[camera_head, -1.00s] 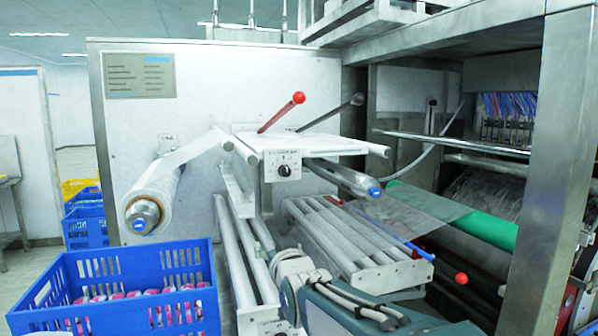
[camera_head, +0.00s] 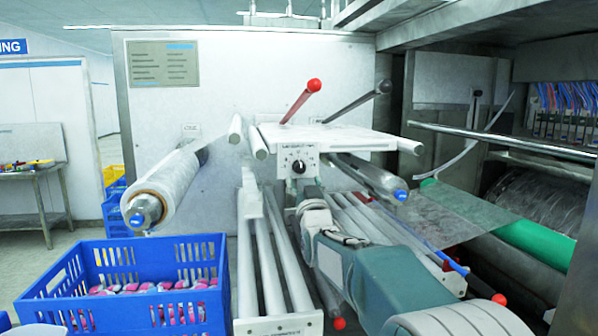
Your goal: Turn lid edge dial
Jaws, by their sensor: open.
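The dial (camera_head: 298,166) is a small black round knob with a pale pointer mark. It sits on a white box (camera_head: 312,163) under the front edge of a flat white plate (camera_head: 335,138). My arm reaches up from the lower right, and its wrist ends just below the dial. My gripper (camera_head: 306,188) is at the arm's far end, open, a little below the dial. Its fingers are small and mostly hidden by the wrist. I see no contact with the dial, which is fully visible.
A film roll (camera_head: 165,185) juts out at left, above a blue crate (camera_head: 135,285) of packets. Red-knobbed (camera_head: 313,85) and dark (camera_head: 384,87) levers rise behind the plate. Rollers (camera_head: 368,176) lie right of the dial; a steel post (camera_head: 580,250) stands at far right.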

